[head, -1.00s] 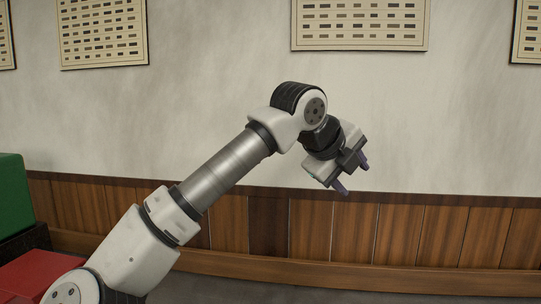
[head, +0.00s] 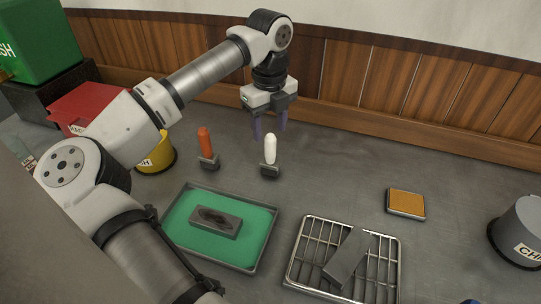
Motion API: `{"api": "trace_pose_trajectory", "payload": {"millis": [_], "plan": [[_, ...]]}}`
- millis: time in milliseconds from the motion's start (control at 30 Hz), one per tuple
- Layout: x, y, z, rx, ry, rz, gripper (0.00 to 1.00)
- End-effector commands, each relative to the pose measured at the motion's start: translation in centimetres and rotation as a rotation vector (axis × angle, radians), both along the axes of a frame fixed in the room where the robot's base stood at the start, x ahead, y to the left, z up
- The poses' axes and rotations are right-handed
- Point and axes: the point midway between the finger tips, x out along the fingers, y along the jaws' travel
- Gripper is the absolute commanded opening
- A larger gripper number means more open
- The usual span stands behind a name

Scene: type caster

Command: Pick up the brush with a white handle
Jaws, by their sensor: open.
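The brush with a white handle (head: 270,150) stands upright on the grey worktop, its dark head down and its handle up. My gripper (head: 270,128) is open and points down, with its two purple fingers at the height of the handle's top in the picture. No object is between the fingers. They appear above and slightly behind the brush, and I cannot tell the exact gap. A similar brush with an orange-red handle (head: 206,143) stands to its left.
In front lie a green tray (head: 179,234) with a dark block (head: 216,222) and a wire rack (head: 297,272) with a grey bar (head: 347,258). An orange-topped pad (head: 406,203) and a grey container (head: 522,230) are right. A yellow container (head: 158,156) and red bin (head: 88,104) are left.

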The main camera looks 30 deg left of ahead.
Motion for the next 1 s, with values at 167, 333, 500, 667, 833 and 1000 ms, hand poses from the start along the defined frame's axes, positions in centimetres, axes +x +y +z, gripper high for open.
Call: {"api": "trace_pose_trajectory", "payload": {"millis": [167, 333, 500, 667, 833, 1000], "plan": [[0.0, -0.1, -1.2, -0.002, 0.0, -0.002, 0.5], [0.1, -0.1, -3.9, -0.003, 0.0, -0.001, 0.5], [0.2, -0.1, -5.3, 0.0, -0.003, 0.0, 0.5], [0.2, -0.1, -5.4, 0.001, -0.003, 0.0, 0.5], [0.2, 0.0, -5.4, 0.001, -0.003, 0.0, 0.34], [0.2, 0.0, -5.4, 0.001, -0.003, 0.0, 0.12]]}}
